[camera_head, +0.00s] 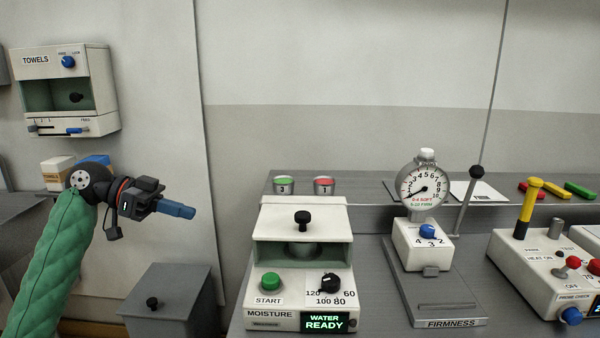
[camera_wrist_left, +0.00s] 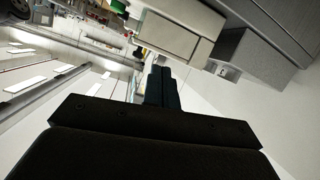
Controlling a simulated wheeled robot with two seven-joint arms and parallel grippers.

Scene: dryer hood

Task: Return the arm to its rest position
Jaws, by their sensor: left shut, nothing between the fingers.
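My left gripper (camera_head: 176,209) shows in the head view at the left, held in the air with its blue fingers closed together and nothing between them. Its green-sleeved arm (camera_head: 58,262) rises from the lower left corner. The gripper points right, to the left of the moisture unit (camera_head: 262,320) and above a grey box. In the left wrist view the dark fingers (camera_wrist_left: 160,88) are together, and the room looks tilted. My right gripper is in neither view.
The moisture unit's display reads WATER READY. A firmness gauge (camera_head: 424,188) on its stand and a white control box (camera_head: 535,262) are to its right. A grey box with a black knob (camera_head: 168,300) is below the gripper. A towels dispenser (camera_head: 65,90) hangs at upper left.

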